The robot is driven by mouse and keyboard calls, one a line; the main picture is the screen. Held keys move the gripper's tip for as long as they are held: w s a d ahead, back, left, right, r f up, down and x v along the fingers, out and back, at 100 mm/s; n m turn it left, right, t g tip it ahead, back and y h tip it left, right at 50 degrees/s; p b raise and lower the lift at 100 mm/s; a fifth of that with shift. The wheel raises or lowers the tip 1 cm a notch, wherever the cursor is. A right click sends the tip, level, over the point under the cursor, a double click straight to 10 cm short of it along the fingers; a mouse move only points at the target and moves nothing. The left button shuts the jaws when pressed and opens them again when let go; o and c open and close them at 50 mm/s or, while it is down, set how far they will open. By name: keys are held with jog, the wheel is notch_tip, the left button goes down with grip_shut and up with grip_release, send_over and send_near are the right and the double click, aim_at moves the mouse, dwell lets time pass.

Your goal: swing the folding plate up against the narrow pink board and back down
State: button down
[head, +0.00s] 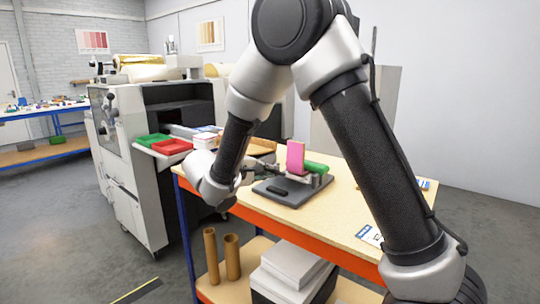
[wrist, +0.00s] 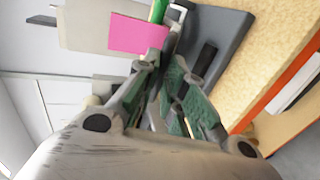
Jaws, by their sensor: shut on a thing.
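The narrow pink board (head: 295,157) stands upright on a fixture with a dark grey base (head: 262,188) on the workbench. It also shows in the wrist view (wrist: 138,36). My gripper (head: 252,171) reaches in from the left at low height, beside the board. In the wrist view my gripper (wrist: 165,75) has its fingers close together just below the board. They are shut on a part hidden between them, apparently the folding plate; its angle is unclear.
A green tray (head: 153,140) and a red tray (head: 172,147) sit on the machine (head: 130,170) at left. The workbench (head: 330,220) is clear in front of the fixture. Brown tubes (head: 232,257) and white stacks (head: 290,263) are on its lower shelf.

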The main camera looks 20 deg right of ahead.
aim_at(264, 208)
jog(key=f, duration=0.2)
jog(key=f+t+h, duration=0.1)
jog(key=f, duration=0.2)
jog(key=a+f+h, duration=0.1)
jog(key=f, duration=0.1)
jog(key=shift+s+f+t, duration=0.35)
jog(key=shift+s+t, duration=0.05)
jog(key=shift+d+f, duration=0.1)
jog(key=shift+f, duration=1)
jog(key=shift+d+f, duration=0.1)
jog(key=c, duration=1.6)
grip_release()
jog(key=shift+f, duration=0.1)
jog(key=shift+o, duration=0.5)
